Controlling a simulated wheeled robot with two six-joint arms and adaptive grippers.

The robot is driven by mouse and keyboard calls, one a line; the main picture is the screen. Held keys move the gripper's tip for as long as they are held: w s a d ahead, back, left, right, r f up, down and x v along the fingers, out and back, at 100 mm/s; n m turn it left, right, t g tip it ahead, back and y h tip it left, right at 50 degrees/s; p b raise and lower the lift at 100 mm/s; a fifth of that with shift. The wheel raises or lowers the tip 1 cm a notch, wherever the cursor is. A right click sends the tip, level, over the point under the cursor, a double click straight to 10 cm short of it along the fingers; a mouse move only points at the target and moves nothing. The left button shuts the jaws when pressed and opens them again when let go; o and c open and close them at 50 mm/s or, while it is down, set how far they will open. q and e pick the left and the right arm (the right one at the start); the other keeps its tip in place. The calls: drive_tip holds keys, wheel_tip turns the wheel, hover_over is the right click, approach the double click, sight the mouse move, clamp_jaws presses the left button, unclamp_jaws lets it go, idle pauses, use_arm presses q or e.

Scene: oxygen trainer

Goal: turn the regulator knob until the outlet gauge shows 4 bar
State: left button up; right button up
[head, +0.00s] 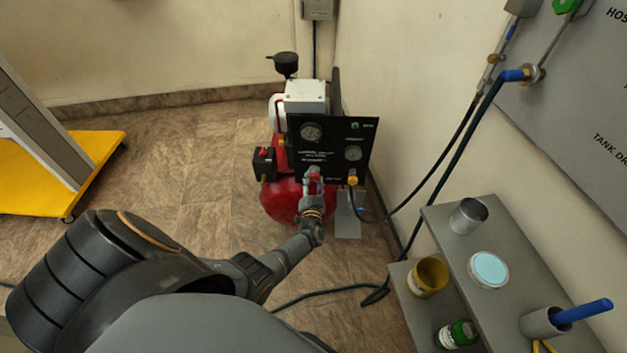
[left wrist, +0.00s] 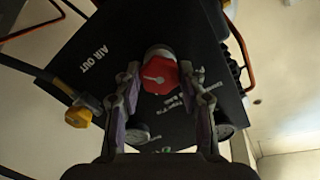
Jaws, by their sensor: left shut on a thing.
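The red regulator knob (left wrist: 159,75) sits on the black panel, with a pale pointer mark on its face. In the head view the knob (head: 314,172) is mostly hidden by my gripper. My left gripper (left wrist: 160,80) has its fingers on both sides of the knob and is shut on it. It also shows in the head view (head: 312,188) at the panel's lower edge. The black panel (head: 345,129) carries a larger gauge (head: 312,132) at left and a smaller gauge (head: 353,153) at right, probably the outlet gauge. Their needles are too small to read. My right gripper is not in view.
The red compressor tank (head: 283,200) stands behind the panel. A yellow fitting (head: 352,181) with a dark hose sits right of the knob. A grey stepped shelf (head: 440,226) with cans stands at right. A yellow platform (head: 75,170) is at left, with clear floor between.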

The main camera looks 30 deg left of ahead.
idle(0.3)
use_arm(q)
drive_tip(key=o, duration=1.2)
drive_tip(key=shift+s+d+f, duration=0.1)
drive_tip(key=shift+s+d, duration=0.15)
drive_tip(key=shift+s, duration=0.2)
drive_tip(key=v, duration=1.1)
